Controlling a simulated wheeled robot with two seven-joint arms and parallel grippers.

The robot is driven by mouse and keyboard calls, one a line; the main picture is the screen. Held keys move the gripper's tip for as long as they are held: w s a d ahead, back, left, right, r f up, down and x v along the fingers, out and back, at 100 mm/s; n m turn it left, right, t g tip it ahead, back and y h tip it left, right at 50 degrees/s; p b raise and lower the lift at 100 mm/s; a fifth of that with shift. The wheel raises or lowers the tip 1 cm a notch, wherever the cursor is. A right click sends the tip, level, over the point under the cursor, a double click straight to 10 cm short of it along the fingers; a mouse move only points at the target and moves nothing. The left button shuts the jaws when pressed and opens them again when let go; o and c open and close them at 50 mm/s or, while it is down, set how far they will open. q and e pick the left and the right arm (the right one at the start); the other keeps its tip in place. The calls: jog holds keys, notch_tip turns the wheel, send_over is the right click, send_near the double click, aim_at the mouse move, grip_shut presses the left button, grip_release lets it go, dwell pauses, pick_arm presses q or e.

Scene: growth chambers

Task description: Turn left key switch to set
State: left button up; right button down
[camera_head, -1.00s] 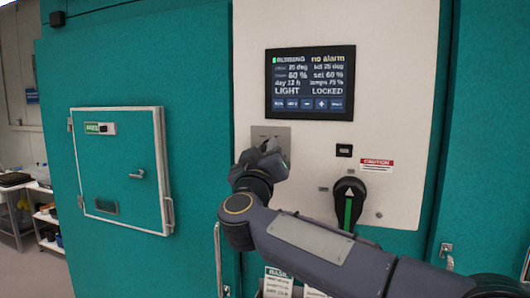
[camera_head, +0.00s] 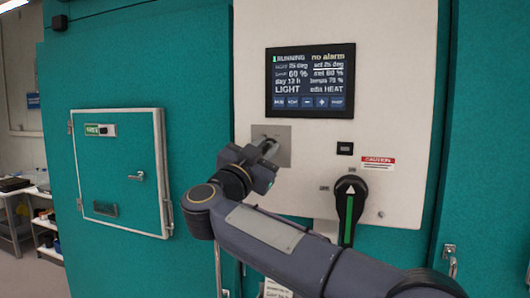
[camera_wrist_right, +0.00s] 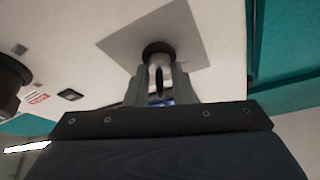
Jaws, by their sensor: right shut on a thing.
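The left key switch sits on a square grey metal plate (camera_head: 284,135) below the display, on the white panel. In the right wrist view the plate (camera_wrist_right: 190,35) carries a round dark lock collar (camera_wrist_right: 157,50). My right gripper (camera_head: 268,150) is at the plate, reaching up from below. In the wrist view its fingers (camera_wrist_right: 160,88) are shut on the key (camera_wrist_right: 159,78) just below the collar; the key is mostly hidden. The display (camera_head: 310,82) reads RUNNING, no alarm, LIGHT and what looks like "edit HEAT", with "set 25 deg" underlined. My left gripper is out of view.
A black rotary handle (camera_head: 350,195) with a green bar stands right of my forearm, below a red CAUTION label (camera_head: 378,162) and a small black square (camera_head: 345,148). A closed teal hatch (camera_head: 120,170) is at left. Shelves (camera_head: 30,205) stand far left.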

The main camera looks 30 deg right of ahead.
jog(key=shift+m+g, duration=0.4)
jog(key=shift+m, duration=0.4)
jog(key=c, duration=1.6)
grip_release()
jog(key=b+v, duration=0.2)
jog(key=v, duration=0.5)
jog(key=shift+s+a+f+b, duration=0.15)
jog(key=shift+a+b, duration=0.2)
